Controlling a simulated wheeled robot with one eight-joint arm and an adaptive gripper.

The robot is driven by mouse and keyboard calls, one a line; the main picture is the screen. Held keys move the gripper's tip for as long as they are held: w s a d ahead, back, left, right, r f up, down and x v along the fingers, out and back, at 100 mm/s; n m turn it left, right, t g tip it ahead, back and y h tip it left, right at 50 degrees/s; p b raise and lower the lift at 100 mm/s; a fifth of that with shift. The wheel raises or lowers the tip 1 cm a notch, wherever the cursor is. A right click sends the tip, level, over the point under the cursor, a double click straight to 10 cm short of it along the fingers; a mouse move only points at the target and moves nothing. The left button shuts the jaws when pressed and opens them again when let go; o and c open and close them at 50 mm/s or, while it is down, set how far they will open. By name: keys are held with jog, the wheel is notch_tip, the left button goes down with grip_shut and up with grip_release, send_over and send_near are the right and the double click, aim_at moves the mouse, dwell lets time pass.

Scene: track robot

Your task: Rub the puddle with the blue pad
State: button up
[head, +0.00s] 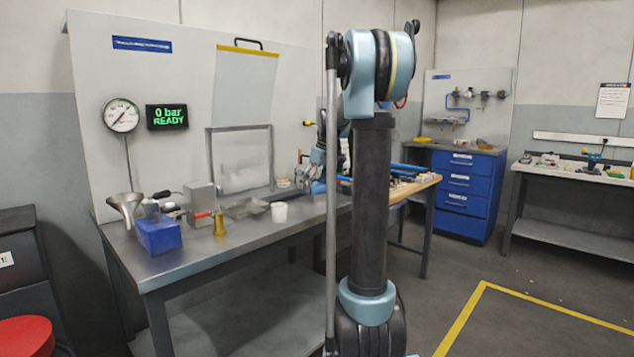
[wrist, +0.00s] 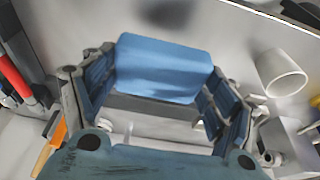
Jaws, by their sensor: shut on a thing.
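In the wrist view, my gripper (wrist: 157,95) is shut on the blue pad (wrist: 163,66), a soft-looking block held between the two fingers. Beyond the pad is a grey surface with a dark patch (wrist: 166,12) near the top edge. I cannot tell whether this patch is the puddle or a shadow. Whether the pad touches the surface is not clear. In the head view, my gripper is small over the workbench (head: 215,255) and partly hidden behind my own arm; no puddle can be made out there.
A white cup (head: 279,212) stands on the bench close to my gripper and also shows at the right of the wrist view (wrist: 284,74). A blue bin (head: 158,236), a brass-coloured piece (head: 219,224), a funnel (head: 126,207) and a metal tray (head: 245,208) stand left.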

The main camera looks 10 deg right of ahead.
jog(key=shift+r, duration=1)
jog(key=shift+a, duration=0.1)
